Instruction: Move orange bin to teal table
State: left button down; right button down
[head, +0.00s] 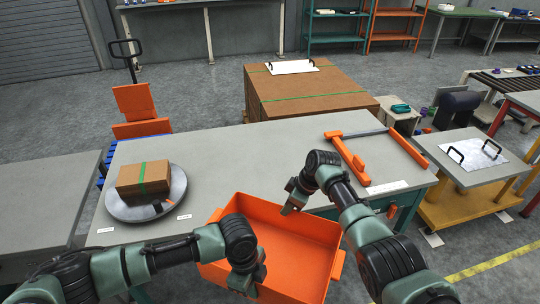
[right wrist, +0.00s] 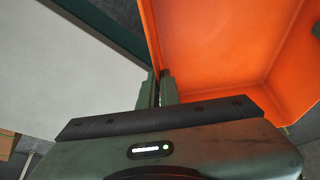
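The orange bin (head: 300,250) is open-topped and looks empty; it is at the bottom centre of the head view, at the near edge of the grey-topped table with teal frame parts (head: 240,160). My right gripper (head: 289,207) is at the bin's far wall. In the right wrist view its fingers (right wrist: 159,88) are close together on either side of the bin's wall (right wrist: 215,45), with the teal table edge alongside. My left gripper (head: 245,284) is at the bin's near left part; its fingertips are hidden.
A cardboard box (head: 143,178) sits on a round grey turntable (head: 147,200) at the table's left. An orange frame (head: 350,158) lies at its right end. A large brown carton (head: 305,90) stands behind. The middle of the tabletop is clear. A yellow cart (head: 465,205) stands right.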

aim_at(272, 173)
jog(key=i, duration=1.55)
